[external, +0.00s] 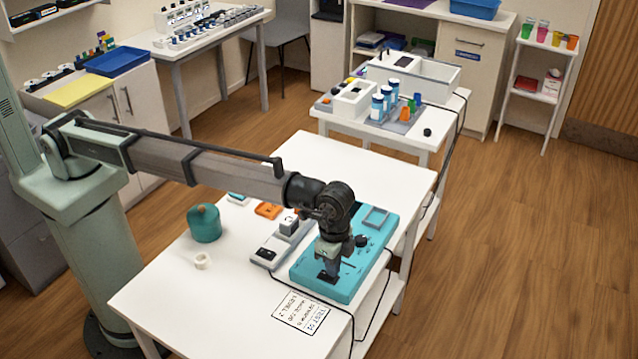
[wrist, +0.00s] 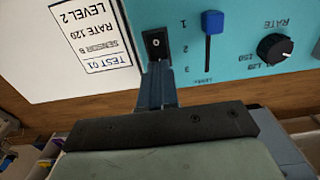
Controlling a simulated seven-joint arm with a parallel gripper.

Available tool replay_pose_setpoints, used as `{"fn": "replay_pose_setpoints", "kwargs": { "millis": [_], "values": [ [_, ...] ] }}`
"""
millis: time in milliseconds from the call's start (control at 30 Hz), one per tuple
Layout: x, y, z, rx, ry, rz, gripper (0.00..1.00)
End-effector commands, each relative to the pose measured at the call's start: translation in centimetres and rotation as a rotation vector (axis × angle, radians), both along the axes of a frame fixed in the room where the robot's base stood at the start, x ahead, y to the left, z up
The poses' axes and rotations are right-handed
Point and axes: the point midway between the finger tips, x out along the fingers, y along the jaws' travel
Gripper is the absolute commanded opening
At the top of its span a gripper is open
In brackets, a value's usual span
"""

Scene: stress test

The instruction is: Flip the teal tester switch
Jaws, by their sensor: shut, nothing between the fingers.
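The teal tester (external: 345,289) lies on the white table, and its face fills the top of the wrist view (wrist: 190,60). Its switch (wrist: 155,42) is a small black plate with a light round spot in it. My gripper (wrist: 157,68) is shut and empty, with its fingertips right at the lower edge of the switch plate. I cannot tell whether they touch it. In the external view my gripper (external: 329,277) points down at the near part of the tester and hides the switch. The lever's position is unclear.
A blue slider (wrist: 212,22) and a black rate knob (wrist: 275,47) sit right of the switch. A printed card (external: 299,313) lies beside the tester. A grey device (external: 272,250), a teal pot (external: 204,223) and a tape roll (external: 203,261) stand left. A black cable runs along the near edge.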

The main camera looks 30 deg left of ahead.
Motion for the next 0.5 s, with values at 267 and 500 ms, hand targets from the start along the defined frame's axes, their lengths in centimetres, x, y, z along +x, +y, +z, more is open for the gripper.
{"fn": "replay_pose_setpoints", "kwargs": {
  "millis": [267, 500],
  "values": [
    [0.0, 0.0, -0.34, 0.0, 0.0, 0.0, 0.0],
    [0.0, 0.0, -0.63, 0.0, 0.0, 0.0, 0.0]
  ]
}}
